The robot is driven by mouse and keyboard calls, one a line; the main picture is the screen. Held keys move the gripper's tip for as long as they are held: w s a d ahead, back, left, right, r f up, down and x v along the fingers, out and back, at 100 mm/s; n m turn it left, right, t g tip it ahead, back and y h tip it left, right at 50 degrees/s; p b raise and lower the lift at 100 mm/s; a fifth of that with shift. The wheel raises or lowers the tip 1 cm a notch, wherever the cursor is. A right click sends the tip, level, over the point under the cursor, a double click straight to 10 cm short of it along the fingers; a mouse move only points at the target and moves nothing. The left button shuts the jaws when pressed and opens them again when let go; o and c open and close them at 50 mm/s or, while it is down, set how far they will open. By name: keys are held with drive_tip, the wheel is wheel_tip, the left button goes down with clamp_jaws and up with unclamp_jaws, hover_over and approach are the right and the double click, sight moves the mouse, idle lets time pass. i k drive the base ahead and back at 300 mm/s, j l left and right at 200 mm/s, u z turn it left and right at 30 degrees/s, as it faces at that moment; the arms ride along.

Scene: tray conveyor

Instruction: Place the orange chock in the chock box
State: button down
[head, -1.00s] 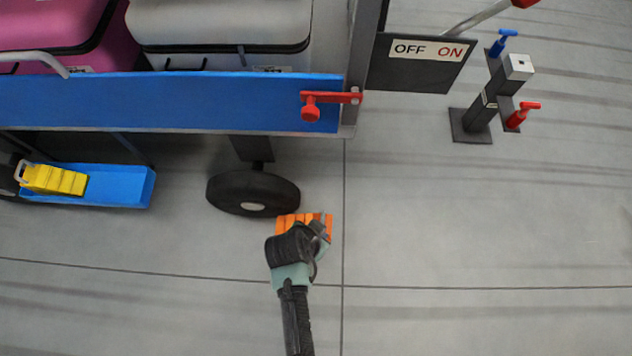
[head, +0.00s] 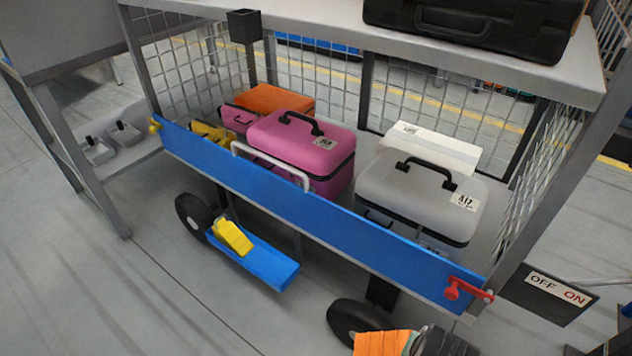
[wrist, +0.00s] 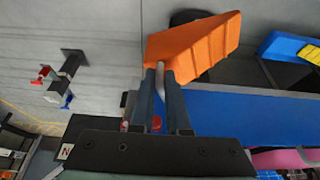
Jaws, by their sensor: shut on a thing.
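The orange chock (head: 378,343) is at the bottom edge of the head view, by the right cart wheel and cut off by the frame. In the wrist view the orange chock (wrist: 195,45) is a ridged wedge at the fingertips. My gripper (wrist: 163,75) is shut on its handle. In the head view my dark gripper (head: 418,344) is just right of it, partly out of frame. The chock box (head: 272,267) is a blue open tray low under the cart, left of the right wheel. A yellow chock (head: 232,238) lies at its left end.
The cart's blue side panel (head: 330,219) overhangs the box and wheels. The right wheel (head: 350,318) stands between chock and box. Pink (head: 290,148) and grey (head: 420,190) cases sit on the cart. Floor before the box is clear.

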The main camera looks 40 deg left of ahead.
sight(270, 267)
drive_tip(key=j, duration=1.6)
drive_tip(key=i+j, duration=0.25)
drive_tip(key=j, duration=0.15)
drive_tip(key=i+j, duration=0.25)
drive_tip(key=j, duration=0.2)
